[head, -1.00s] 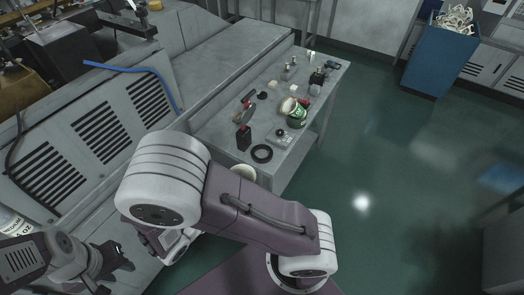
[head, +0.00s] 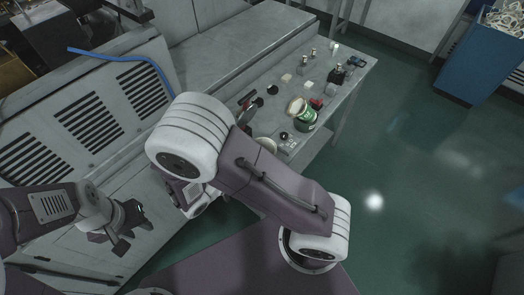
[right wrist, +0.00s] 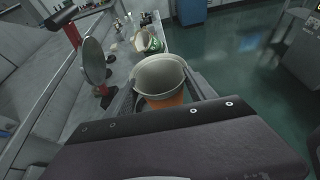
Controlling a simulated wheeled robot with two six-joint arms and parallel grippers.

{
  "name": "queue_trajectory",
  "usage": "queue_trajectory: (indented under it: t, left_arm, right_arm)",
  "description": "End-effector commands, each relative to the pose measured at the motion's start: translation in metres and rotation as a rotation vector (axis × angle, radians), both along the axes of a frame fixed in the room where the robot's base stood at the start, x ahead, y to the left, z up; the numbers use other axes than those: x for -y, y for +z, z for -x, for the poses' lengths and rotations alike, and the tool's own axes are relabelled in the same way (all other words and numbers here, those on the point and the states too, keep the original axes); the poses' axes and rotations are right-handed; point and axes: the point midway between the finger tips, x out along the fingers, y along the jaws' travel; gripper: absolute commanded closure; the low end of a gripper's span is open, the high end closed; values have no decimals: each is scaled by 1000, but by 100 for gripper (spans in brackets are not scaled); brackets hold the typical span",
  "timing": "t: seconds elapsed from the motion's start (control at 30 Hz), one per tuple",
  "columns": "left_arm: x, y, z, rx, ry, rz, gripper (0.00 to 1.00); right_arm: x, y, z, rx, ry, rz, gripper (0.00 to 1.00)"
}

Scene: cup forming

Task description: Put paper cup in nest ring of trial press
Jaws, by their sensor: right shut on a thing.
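The paper cup (right wrist: 165,99), pale inside with an orange outer wall, is upright between the fingers of my right gripper (right wrist: 163,92) in the right wrist view. That gripper is shut on it. In the head view my right arm hides the gripper; a cream rim (head: 265,143), likely the cup's, shows past the arm at the table's near end. My left gripper (head: 128,224) is empty at the lower left, its fingers apart, away from the table. I cannot make out the trial press or its nest ring for certain.
A round grey disc on a stand (right wrist: 94,62) is left of the cup. A blue bin (head: 478,62) stands far right.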

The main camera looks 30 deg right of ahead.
Motion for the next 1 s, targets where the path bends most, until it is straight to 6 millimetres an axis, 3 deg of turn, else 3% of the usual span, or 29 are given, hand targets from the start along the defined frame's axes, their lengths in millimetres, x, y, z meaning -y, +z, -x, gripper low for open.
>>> queue_trajectory:
  t: [0.2, 0.33, 0.57, 0.8, 0.97, 1.0]
  left_arm:
    - [0, 3, 0, 0, 0, 0, 64]
    - [0, 5, 0, 0, 0, 0, 64]
    - [0, 5, 0, 0, 0, 0, 64]
    - [0, 8, 0, 0, 0, 0, 64]
    - [0, 8, 0, 0, 0, 0, 64]
    - [0, 8, 0, 0, 0, 0, 64]
  right_arm:
    - [28, -37, -54, -2, -8, 1, 73]
    - [38, -50, -75, -1, -4, 1, 73]
    - [40, -59, -82, -2, 0, 1, 73]
    - [40, -94, -81, -2, 0, 1, 73]
    - [40, -95, -82, 0, -1, 0, 73]
    - [40, -95, -82, 0, -1, 0, 33]
